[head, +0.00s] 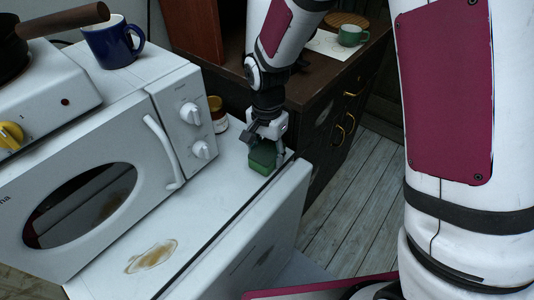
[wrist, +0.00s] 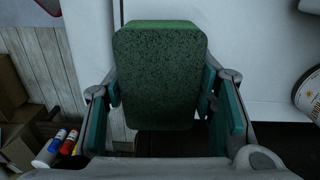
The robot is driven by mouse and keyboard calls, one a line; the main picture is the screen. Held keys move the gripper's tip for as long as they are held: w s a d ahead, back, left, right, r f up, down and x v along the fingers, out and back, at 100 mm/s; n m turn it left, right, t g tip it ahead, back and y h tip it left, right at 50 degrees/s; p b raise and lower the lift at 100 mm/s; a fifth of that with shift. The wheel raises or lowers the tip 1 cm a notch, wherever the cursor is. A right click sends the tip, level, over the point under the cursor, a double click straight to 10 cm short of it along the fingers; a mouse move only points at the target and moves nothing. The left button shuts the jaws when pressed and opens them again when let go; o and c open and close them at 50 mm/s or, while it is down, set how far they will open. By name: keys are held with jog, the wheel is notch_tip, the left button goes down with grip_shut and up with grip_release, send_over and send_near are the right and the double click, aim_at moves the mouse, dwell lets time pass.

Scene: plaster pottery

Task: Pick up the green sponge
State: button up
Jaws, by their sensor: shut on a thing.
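The green sponge (head: 262,157) is at the back right corner of the white appliance top in the head view. My gripper (head: 268,150) reaches down over it with fingers on its sides. In the wrist view the sponge (wrist: 160,75) fills the middle, a speckled dark green block. My gripper's fingers (wrist: 165,108) are shut on it, one pad at each side. I cannot tell whether the sponge touches the surface beneath.
A white microwave (head: 120,160) stands to the left, with a blue mug (head: 112,42) on top. A jar (head: 217,115) is just left of my gripper. A brown stain (head: 152,256) marks the white top (head: 190,225). A dark cabinet (head: 335,100) stands behind.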

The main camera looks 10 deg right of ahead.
aim_at(267, 149)
jog(key=shift+r, duration=0.45)
notch_tip(267, 149, up, 2)
jog(key=shift+r, duration=0.15)
jog(key=s, duration=0.5)
jog(key=s+a+r, duration=0.1)
jog(key=s, duration=1)
jog(key=shift+a+r, duration=0.15)
jog(key=shift+a, duration=0.2)
